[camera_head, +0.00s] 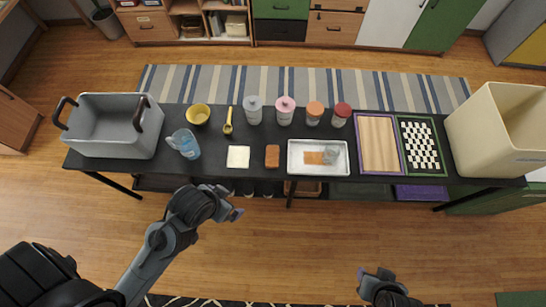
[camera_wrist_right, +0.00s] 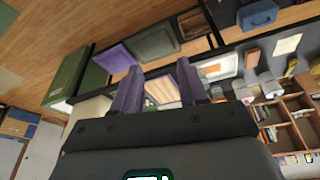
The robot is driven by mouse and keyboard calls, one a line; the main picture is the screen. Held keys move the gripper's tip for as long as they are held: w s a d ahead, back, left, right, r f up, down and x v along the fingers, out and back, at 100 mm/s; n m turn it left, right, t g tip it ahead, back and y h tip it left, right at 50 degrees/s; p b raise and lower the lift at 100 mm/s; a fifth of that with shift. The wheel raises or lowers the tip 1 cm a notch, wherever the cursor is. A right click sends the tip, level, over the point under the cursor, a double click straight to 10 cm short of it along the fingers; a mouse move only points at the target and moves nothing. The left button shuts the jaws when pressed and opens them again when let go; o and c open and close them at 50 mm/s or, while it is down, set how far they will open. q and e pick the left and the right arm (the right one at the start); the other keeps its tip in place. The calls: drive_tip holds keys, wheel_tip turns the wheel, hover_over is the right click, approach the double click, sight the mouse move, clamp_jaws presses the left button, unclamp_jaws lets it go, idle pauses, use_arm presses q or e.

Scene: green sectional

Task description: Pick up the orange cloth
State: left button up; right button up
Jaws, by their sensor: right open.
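Two orange-brown items lie on the black table. One is a flat orange patch (camera_head: 314,157), apparently cloth, in the white tray (camera_head: 318,172), beside a clear glass (camera_head: 331,154). The other is a small orange-brown rectangle (camera_head: 272,156) left of the tray; it also shows in the right wrist view (camera_wrist_right: 252,57). I cannot tell for certain which is the orange cloth. My left gripper (camera_head: 237,213) is in front of the table, away from both; its jaw gap is unclear. My right gripper (camera_head: 377,272) is farther back from the table, open and empty, its fingers apart in the wrist view (camera_wrist_right: 156,88).
A cream square (camera_head: 238,156), blue pitcher (camera_head: 185,144), yellow bowl (camera_head: 198,114) and several canisters (camera_head: 284,110) share the table (camera_head: 215,176). A grey basket (camera_head: 117,140) stands left; a wooden board (camera_head: 378,145), checkerboard (camera_head: 420,145) and beige bin (camera_head: 490,125) stand right. Floor in front is clear.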

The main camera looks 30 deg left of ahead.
drive_tip(key=o, duration=1.1)
drive_tip(key=shift+d, duration=0.15)
drive_tip(key=shift+c, duration=0.2)
